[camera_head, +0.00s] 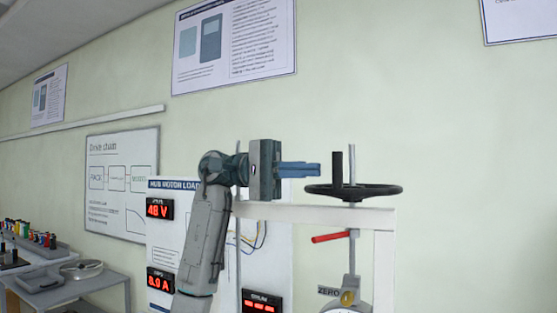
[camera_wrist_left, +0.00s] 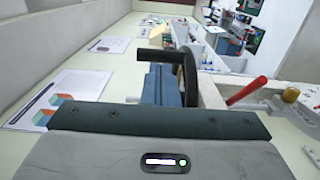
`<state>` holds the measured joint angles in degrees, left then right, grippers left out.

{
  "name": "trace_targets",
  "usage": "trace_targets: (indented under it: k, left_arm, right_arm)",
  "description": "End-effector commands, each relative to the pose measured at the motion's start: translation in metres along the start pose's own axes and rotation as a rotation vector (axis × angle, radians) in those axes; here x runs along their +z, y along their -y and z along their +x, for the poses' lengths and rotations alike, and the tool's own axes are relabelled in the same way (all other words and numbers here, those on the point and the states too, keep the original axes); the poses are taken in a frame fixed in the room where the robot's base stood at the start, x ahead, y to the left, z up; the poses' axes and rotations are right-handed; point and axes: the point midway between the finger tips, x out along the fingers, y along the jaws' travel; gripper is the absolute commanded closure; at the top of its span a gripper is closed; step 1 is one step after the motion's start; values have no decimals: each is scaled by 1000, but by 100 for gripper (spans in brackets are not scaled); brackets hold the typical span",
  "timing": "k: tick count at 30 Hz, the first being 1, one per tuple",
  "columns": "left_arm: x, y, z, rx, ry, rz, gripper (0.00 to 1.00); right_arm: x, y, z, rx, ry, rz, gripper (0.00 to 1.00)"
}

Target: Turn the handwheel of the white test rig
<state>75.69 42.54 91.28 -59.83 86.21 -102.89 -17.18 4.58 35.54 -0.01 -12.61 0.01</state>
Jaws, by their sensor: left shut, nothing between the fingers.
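The black handwheel (camera_head: 372,190) lies flat on top of the white test rig's frame (camera_head: 310,214). An upright black handle (camera_head: 337,167) stands on its left part, and a metal spindle rises at its centre. My left gripper (camera_head: 318,170) is shut and empty, its blue fingers pointing right, just left of the handle and slightly above the rim. A small gap shows between fingertips and handle. In the left wrist view the handwheel (camera_wrist_left: 190,78) and its handle (camera_wrist_left: 155,55) appear just beyond my fingers (camera_wrist_left: 165,82), which hide part of it. My right gripper is not in view.
A red lever (camera_head: 330,237) sticks out below the wheel, above a gauge partly cut off by the frame. A panel with red displays (camera_head: 160,208) stands behind my left arm. A side table (camera_head: 70,288) with small items is at the far left. Space above the wheel is clear.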

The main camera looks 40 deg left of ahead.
Motion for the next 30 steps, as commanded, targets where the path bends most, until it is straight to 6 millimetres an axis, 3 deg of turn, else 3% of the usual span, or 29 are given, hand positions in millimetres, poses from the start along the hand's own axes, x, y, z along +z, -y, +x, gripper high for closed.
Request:
trace_targets:
  k: [6, 30]
  left_arm:
    - [0, -1, 19, 0, 0, -1, 100]
    - [3, 0, 36, -1, 0, 0, 100]
  right_arm:
    - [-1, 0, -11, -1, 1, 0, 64]
    - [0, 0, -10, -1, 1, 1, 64]
